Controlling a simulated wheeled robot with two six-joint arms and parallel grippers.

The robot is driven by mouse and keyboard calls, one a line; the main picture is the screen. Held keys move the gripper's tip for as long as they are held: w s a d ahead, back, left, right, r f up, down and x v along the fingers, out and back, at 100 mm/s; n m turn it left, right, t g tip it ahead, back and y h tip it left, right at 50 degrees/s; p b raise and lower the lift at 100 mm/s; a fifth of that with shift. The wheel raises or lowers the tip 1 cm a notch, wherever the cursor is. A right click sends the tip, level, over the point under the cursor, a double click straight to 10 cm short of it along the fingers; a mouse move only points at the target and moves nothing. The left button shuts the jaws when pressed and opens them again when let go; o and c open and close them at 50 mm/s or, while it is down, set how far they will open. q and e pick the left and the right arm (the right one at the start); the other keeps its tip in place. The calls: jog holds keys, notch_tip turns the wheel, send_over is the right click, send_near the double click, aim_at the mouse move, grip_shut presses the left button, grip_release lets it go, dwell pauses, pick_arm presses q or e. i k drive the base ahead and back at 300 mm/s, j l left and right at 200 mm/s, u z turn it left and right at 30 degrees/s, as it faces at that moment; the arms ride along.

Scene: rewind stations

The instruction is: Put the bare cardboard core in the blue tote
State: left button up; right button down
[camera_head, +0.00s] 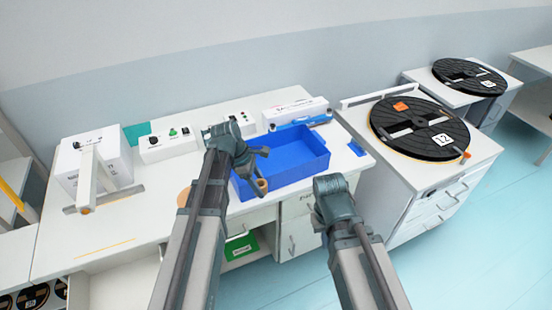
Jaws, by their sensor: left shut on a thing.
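The blue tote (302,140) stands on the white bench, its open top facing up and its inside looking empty where I see it. My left gripper (257,168) is shut on a small tan cardboard core (262,186). My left wrist hides the tote's back left part. My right gripper (328,186) is in front of the tote, to the right; its fingers are hidden from view.
A tan round piece (184,197) lies left of my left arm, partly hidden. A white machine (93,165) and control boxes (168,145) line the bench's left and back. A large black reel (420,128) lies on the cabinet to the right. Bare bench top lies at the front left.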

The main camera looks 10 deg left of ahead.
aim_at(275, 167)
jog(key=i, duration=0.85)
